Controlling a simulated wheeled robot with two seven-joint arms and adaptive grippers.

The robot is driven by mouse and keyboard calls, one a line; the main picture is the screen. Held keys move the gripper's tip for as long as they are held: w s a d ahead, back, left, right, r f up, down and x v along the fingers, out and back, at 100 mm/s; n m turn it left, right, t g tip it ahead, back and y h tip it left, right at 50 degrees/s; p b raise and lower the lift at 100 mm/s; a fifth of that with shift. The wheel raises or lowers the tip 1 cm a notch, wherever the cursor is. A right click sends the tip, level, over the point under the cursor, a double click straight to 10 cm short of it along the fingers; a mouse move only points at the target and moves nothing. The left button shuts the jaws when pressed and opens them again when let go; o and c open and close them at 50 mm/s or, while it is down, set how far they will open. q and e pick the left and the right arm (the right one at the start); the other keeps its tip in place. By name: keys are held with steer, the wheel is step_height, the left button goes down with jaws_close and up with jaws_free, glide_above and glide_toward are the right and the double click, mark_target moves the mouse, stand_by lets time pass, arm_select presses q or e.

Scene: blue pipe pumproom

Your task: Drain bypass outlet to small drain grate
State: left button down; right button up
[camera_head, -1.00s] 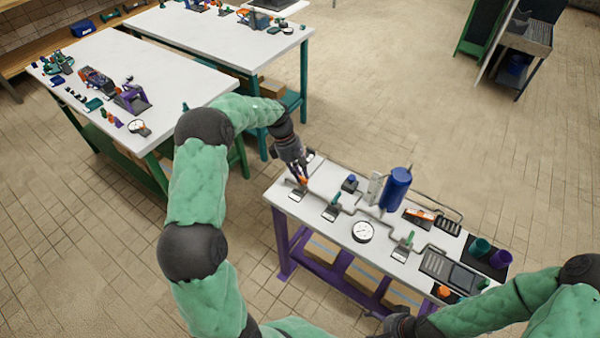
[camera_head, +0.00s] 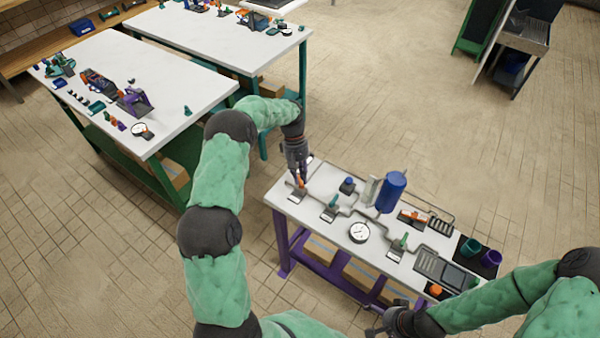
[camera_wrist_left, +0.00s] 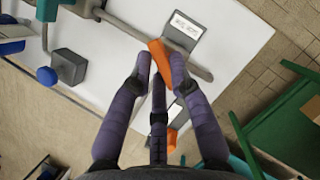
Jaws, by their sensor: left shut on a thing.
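My left gripper (camera_head: 300,182) is at the left end of the pipe bench, its purple fingers shut on an orange valve handle (camera_wrist_left: 160,62). In the wrist view the handle sits between the fingertips, beside a grey pipe (camera_wrist_left: 147,37) and a labelled plate (camera_wrist_left: 183,25). Green-handled valves stand further along the pipework, one left of centre (camera_head: 333,203) and one to the right (camera_head: 401,242). A smaller dark grate (camera_head: 440,226) and a larger slotted one (camera_head: 428,262) lie at the right. I cannot tell which pipe end is the bypass outlet. My right gripper (camera_head: 373,324) is low, near the front edge, its jaws unclear.
A blue tank (camera_head: 391,192), a blue knob (camera_head: 348,184) and a round gauge (camera_head: 359,232) stand on the bench. Green and purple cups (camera_head: 490,258) are at the right end. White worktables (camera_head: 160,85) stand at the back left. Floor behind the bench is open.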

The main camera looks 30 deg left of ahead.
arm_select(q)
steer(key=m, duration=0.2)
steer(key=m+g+y+p, duration=0.1)
steer(key=m, duration=0.2)
steer(key=shift+d+m+y, duration=0.25)
steer(key=shift+m+y, duration=0.05)
steer(key=shift+y, duration=0.1)
steer(key=m+y, duration=0.1)
steer(key=m, duration=0.1)
steer(key=m+y+p, duration=0.1)
steer(key=m, duration=0.2)
steer(key=shift+d+m+g, duration=0.15)
steer(key=shift+m+g, duration=0.15)
steer(key=c, duration=1.1)
jaws_free()
steer(key=shift+c, duration=0.2)
steer(key=v, duration=1.2)
